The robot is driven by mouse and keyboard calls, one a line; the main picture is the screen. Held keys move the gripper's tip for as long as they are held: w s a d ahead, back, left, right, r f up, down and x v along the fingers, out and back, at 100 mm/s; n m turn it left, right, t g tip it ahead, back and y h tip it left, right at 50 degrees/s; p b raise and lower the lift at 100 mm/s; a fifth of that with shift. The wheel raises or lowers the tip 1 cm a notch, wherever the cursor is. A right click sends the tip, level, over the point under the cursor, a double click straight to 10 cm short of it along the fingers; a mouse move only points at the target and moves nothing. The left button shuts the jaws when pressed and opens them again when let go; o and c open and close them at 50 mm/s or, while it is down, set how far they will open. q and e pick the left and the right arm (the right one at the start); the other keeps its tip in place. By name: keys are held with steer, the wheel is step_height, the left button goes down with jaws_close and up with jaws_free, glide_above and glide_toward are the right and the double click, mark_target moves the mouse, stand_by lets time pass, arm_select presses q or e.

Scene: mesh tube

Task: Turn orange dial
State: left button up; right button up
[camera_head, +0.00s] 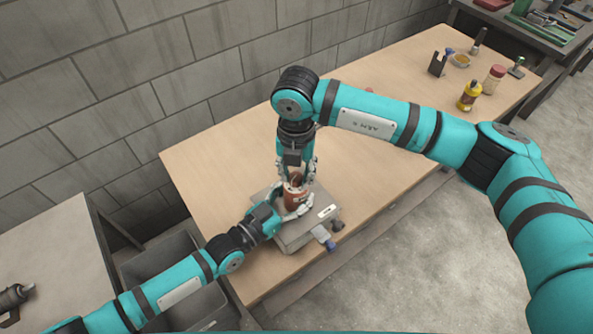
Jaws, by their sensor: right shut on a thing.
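An orange-brown round piece (294,199) with a pale marking stands upright on a grey box (299,239) on the wooden table; it looks like the orange dial, but is small and partly covered. My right gripper (295,181) points down from above, shut on its upper part. My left gripper (287,214) reaches in from the lower left, with its pale fingers close against the lower part. Whether the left fingers are shut on it I cannot tell. The fingers of both grippers hide much of the piece.
Blue and dark parts (324,238) stick out from the box's front right, near the edge of the wooden table (215,178). A yellow bottle (469,97), a red-capped jar (494,77) and a black holder (438,64) stand far right. Grey bins (160,261) sit below left.

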steer(key=shift+d+n, duration=0.1)
steer(key=shift+n, duration=0.3)
jaws_close()
steer(key=n, duration=0.5)
steer(key=shift+d+n, duration=0.15)
steer(key=shift+n, duration=0.15)
steer(key=n, duration=0.5)
steer(key=shift+w, duration=0.1)
steer(key=n, duration=0.6)
steer(key=shift+n, duration=0.3)
steer(key=n, duration=0.5)
steer(key=shift+n, duration=0.3)
steer(key=o, duration=0.8)
jaws_free()
steer(key=shift+o, duration=1.1)
